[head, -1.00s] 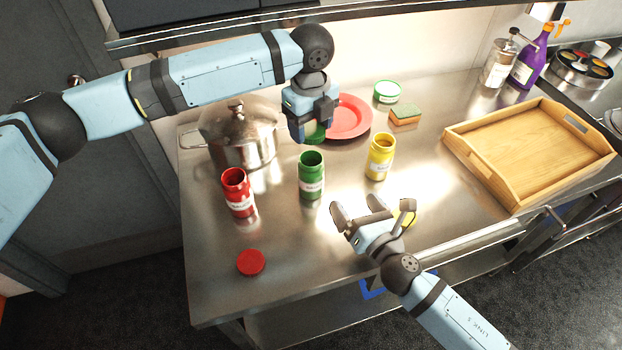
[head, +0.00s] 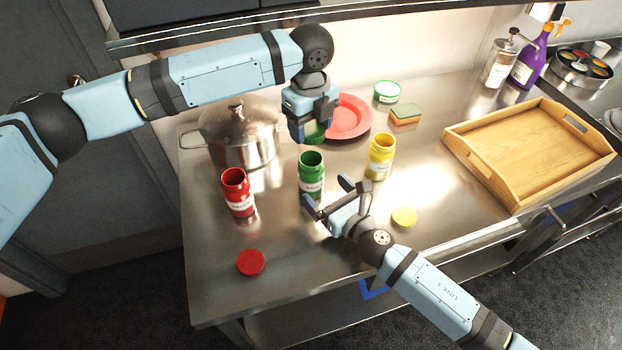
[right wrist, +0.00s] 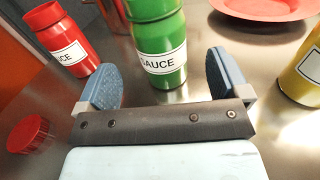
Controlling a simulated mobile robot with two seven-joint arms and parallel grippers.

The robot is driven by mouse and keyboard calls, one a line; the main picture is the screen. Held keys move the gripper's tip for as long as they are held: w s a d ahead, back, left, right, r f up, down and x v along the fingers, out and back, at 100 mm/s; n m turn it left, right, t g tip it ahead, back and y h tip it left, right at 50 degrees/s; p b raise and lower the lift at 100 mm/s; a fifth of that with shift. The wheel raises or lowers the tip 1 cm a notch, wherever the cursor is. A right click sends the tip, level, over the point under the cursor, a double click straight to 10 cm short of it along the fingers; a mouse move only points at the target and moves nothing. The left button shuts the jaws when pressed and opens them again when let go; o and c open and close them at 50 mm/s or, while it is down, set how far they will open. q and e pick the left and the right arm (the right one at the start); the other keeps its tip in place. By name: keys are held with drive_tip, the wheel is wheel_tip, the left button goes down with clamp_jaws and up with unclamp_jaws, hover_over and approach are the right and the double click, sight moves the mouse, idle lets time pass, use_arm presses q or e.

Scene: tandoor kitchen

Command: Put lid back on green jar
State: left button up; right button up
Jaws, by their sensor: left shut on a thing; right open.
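The open green jar (head: 311,172) stands upright on the steel counter, between the red and yellow jars. My left gripper (head: 314,133) is shut on the green lid (head: 316,134), just behind and above the jar's mouth in the head view. My right gripper (head: 328,196) is open, in front of the green jar. In the right wrist view, the green jar (right wrist: 158,50) stands ahead between the spread fingers of my right gripper (right wrist: 160,85), with its label facing me. Its top is cut off there.
An open red jar (head: 237,193) and an open yellow jar (head: 380,157) stand to either side. A pot (head: 240,135), red plate (head: 349,118) and wooden tray (head: 530,155) surround the area.

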sight(310, 168)
drive_tip(key=x, duration=0.6)
drive_tip(key=c, duration=1.4)
use_arm(q)
drive_tip(key=shift+f, duration=2.45)
use_arm(e)
drive_tip(key=shift+o, duration=0.2)
